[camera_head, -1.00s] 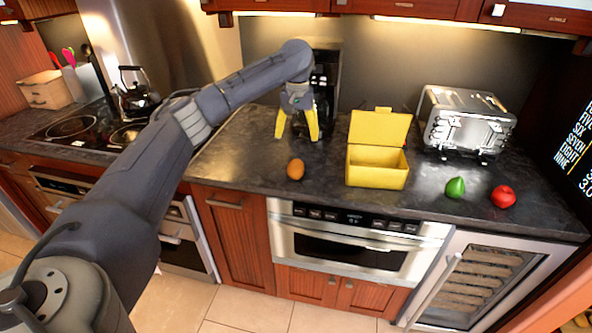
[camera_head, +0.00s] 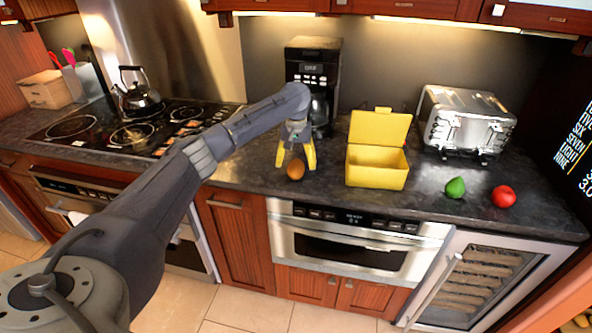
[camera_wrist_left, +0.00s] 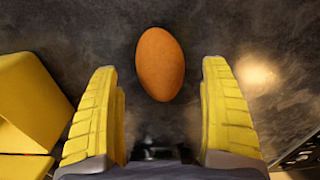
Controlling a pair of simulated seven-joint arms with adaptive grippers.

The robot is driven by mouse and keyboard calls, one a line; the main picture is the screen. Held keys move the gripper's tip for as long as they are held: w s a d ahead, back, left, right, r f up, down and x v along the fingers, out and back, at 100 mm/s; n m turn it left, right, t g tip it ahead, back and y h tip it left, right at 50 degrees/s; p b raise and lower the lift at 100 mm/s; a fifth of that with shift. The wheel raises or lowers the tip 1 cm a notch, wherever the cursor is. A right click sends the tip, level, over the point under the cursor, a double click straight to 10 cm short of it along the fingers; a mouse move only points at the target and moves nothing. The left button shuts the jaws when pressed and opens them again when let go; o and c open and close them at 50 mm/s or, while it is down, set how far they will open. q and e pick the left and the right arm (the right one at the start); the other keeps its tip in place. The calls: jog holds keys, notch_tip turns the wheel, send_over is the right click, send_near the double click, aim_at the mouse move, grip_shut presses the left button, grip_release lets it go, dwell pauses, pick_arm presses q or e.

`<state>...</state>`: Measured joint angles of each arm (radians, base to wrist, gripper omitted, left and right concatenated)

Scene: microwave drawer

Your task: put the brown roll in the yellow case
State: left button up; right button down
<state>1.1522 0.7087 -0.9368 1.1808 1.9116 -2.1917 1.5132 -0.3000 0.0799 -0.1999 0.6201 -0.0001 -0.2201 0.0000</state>
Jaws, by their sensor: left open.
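The brown roll (camera_head: 295,170) is a small orange-brown oval lying on the dark counter, left of the yellow case. In the left wrist view the roll (camera_wrist_left: 160,64) lies just beyond the fingertips, roughly centred on the gap between them. My left gripper (camera_head: 296,160) has yellow fingers and is open and empty, right behind and above the roll. Its fingers (camera_wrist_left: 161,75) stand wide apart in the left wrist view. The yellow case (camera_head: 376,175) stands on the counter with its lid raised and its inside looking empty. My right gripper is not in view.
A coffee maker (camera_head: 313,75) stands behind my left gripper. A silver toaster (camera_head: 466,120) is behind and right of the case. A green fruit (camera_head: 455,187) and a red fruit (camera_head: 503,196) lie at the right. The counter (camera_head: 332,180) between roll and case is clear.

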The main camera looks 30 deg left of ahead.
aim_at(296, 164)
pick_arm(q)
jog(key=shift+f, duration=1.5)
